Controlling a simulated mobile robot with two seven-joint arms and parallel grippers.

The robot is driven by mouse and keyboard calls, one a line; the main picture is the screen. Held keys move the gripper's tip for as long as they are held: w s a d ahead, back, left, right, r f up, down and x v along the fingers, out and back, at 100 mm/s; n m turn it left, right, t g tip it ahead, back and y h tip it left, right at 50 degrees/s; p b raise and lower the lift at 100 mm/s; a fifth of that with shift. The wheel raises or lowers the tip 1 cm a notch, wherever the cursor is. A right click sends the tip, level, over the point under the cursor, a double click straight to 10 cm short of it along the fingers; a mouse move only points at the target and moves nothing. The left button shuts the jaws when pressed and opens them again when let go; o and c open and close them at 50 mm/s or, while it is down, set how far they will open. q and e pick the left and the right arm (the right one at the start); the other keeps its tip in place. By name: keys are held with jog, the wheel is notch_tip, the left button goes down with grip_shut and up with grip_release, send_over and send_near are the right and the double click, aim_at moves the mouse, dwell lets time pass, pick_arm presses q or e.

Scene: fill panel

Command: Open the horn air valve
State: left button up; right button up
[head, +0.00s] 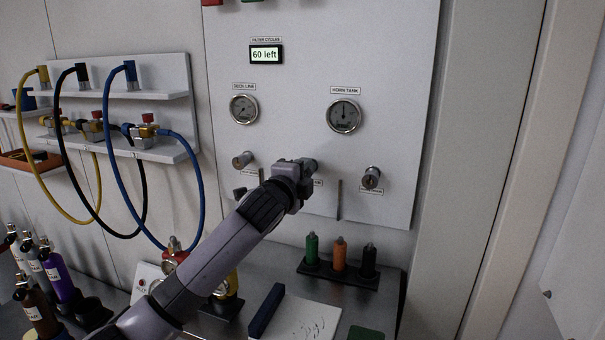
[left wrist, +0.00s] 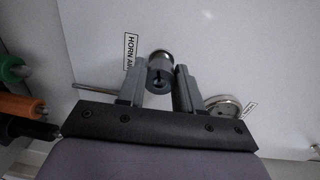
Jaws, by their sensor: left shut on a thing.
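The horn air valve is a short grey metal cylinder that stands out from the white panel (head: 390,65), with a partly covered label beside it. In the head view my left gripper (head: 303,170) is at the panel, below and left of the horn tank gauge (head: 343,115), and hides most of the valve. In the left wrist view the valve's round end (left wrist: 160,70) sits between the two fingers of my left gripper (left wrist: 160,90), which are shut on it. The label by it reads "HORN AI", the rest covered. My right gripper is not in view.
A similar knob (head: 243,160) is left of my gripper and a key-like fitting (head: 371,178) is right. A thin rod (head: 339,200) hangs below. Green, orange and black bottles (head: 340,255) stand on the counter. Yellow, black and blue hoses (head: 200,190) hang at left.

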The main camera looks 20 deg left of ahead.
pick_arm(q)
jog(key=n, duration=1)
jog(key=shift+f+h, duration=0.15)
jog(key=shift+h, duration=0.15)
jog(key=shift+n, duration=0.4)
jog(key=o, duration=1)
jog(key=shift+o, duration=0.2)
jog(key=shift+s, duration=0.1)
jog(key=s+b, duration=0.1)
jog(key=s, duration=0.6)
jog(key=shift+a, duration=0.25)
jog(key=shift+s, duration=0.1)
